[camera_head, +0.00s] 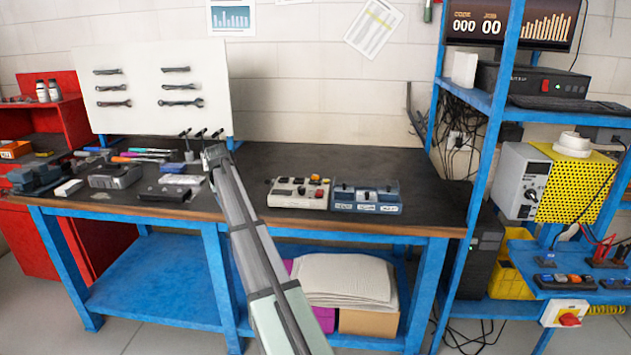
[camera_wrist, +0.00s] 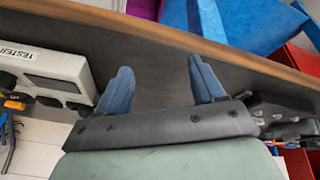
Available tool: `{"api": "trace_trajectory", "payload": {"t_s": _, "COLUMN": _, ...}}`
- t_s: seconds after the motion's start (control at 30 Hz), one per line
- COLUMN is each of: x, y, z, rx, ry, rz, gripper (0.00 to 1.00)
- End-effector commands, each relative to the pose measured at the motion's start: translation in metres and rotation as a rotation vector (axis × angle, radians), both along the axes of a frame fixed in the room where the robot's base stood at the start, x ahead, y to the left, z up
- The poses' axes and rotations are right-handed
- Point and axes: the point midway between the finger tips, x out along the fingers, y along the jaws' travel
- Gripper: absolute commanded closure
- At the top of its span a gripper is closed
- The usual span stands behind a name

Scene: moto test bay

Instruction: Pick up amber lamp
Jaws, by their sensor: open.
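A small orange-amber piece (camera_head: 315,177), which may be the amber lamp, sits at the back of a beige tester box (camera_head: 291,197) on the dark workbench. A yellow-orange piece (camera_wrist: 14,104) also shows beside the box marked TESTER (camera_wrist: 48,67) at the left of the wrist view; I cannot tell if it is the same piece. My gripper (camera_wrist: 160,85) is open, with two blue fingers apart and nothing between them. In the head view my gripper (camera_head: 214,155) is over the bench, left of the tester box.
A blue-grey switch box (camera_head: 365,200) stands right of the tester. Tools, pens and a grey device (camera_head: 115,176) crowd the bench's left side. A white board with wrenches (camera_head: 150,90) stands behind. A blue shelf post (camera_head: 490,150) rises at right. The bench front edge is bare.

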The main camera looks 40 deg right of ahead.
Motion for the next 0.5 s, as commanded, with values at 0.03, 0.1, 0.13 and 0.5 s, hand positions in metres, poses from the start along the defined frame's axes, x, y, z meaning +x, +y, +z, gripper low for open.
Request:
{"api": "trace_trajectory", "payload": {"t_s": 0.03, "x": 0.002, "y": -0.034, "z": 0.018, "rx": 0.009, "ry": -0.012, "rz": -0.046, "gripper": 0.32}}
{"api": "trace_trajectory", "payload": {"t_s": 0.1, "x": -0.003, "y": -0.073, "z": 0.037, "rx": 0.022, "ry": -0.023, "rz": -0.103, "gripper": 0.32}}
{"api": "trace_trajectory", "payload": {"t_s": 0.13, "x": -0.005, "y": -0.089, "z": 0.045, "rx": 0.027, "ry": -0.028, "rz": -0.126, "gripper": 0.32}}
{"api": "trace_trajectory", "payload": {"t_s": 0.5, "x": -0.057, "y": -0.261, "z": 0.130, "rx": 0.087, "ry": -0.085, "rz": -0.378, "gripper": 0.32}}
